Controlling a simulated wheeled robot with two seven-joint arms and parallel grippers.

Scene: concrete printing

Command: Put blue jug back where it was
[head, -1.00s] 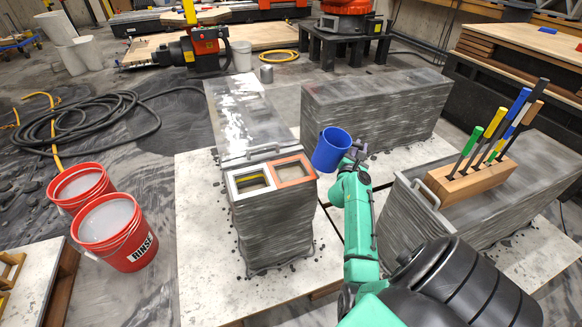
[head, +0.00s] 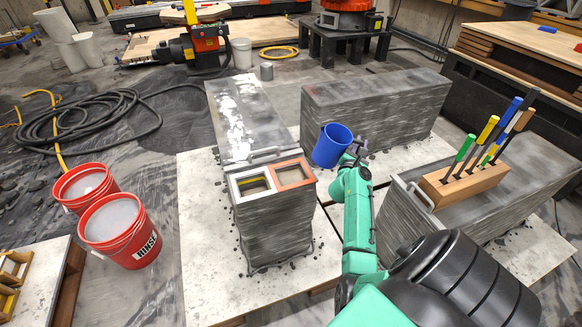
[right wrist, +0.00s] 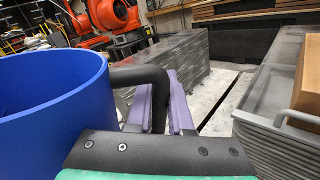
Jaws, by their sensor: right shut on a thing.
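The blue jug (head: 331,148) is in the air beside the printed grey block with the framed openings, in the head view. It fills the left of the right wrist view (right wrist: 50,115), where its black handle (right wrist: 152,78) reaches toward my fingers. My right gripper (head: 359,149) is shut on this handle; its purple fingers (right wrist: 172,102) stand on either side of it. The jug looks roughly upright, and its inside is mostly hidden. My left gripper is out of view.
The front grey block (head: 272,232) has a white frame (head: 250,184) and an orange frame (head: 293,174) on top. A long grey block (head: 375,108) stands behind. At right, another block carries a wooden tool holder (head: 462,186). Red buckets (head: 122,232) stand at left.

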